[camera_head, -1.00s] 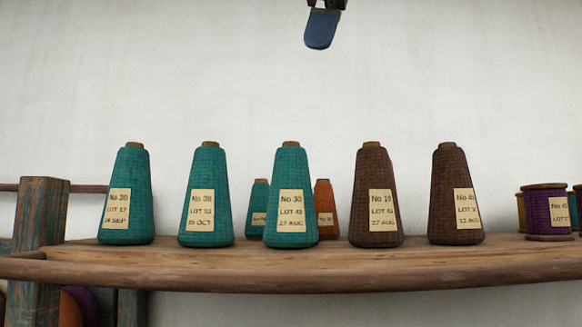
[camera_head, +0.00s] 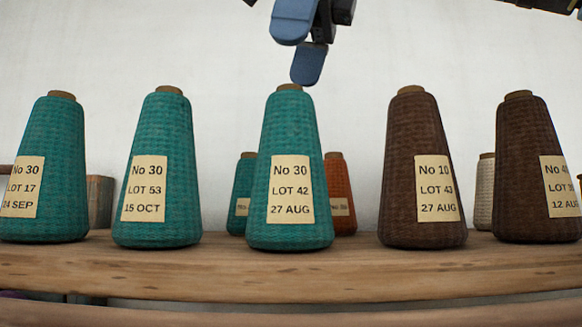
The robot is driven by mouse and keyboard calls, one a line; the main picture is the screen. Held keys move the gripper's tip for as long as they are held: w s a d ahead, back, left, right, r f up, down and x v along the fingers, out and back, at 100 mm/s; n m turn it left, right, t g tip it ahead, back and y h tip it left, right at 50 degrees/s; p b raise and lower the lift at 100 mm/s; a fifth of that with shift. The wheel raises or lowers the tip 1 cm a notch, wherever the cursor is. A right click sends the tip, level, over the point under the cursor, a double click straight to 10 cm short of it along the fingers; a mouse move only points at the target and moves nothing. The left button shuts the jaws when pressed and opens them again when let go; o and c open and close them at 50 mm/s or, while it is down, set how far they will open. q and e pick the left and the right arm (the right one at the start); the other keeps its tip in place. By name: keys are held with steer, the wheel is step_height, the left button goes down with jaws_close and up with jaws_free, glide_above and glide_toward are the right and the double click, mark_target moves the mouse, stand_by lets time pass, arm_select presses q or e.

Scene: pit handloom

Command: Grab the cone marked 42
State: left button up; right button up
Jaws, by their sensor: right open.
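The teal cone (camera_head: 289,150) marked No 30, LOT 42, 27 AUG stands upright on the wooden shelf (camera_head: 300,273), near the middle of the picture. My right gripper (camera_head: 300,42) comes in from the top with its two blue fingers apart and nothing between them. Its lower fingertip appears just above the top of this cone, and a small gap shows between them. My left gripper is not in view.
Teal cones marked LOT 53 (camera_head: 159,165) and LOT 17 (camera_head: 48,150) stand to the left. Brown cones marked LOT 43 (camera_head: 410,150) and No 40 (camera_head: 523,150) stand to the right. Smaller teal, orange (camera_head: 337,180) and cream (camera_head: 484,190) cones stand behind.

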mark_target(290, 105)
steer(key=shift+w+a+f, duration=0.2)
steer(key=shift+w+f, duration=0.1)
steer(key=shift+f, duration=0.45)
steer(key=x, duration=0.3)
steer(key=d+p+x, duration=0.1)
steer(key=shift+s+a+f, duration=0.15)
steer(key=shift+f, duration=0.3)
steer(key=shift+a+f, duration=0.1)
steer(key=shift+f, duration=0.1)
steer(key=c, duration=1.4)
steer(key=shift+r, duration=0.1)
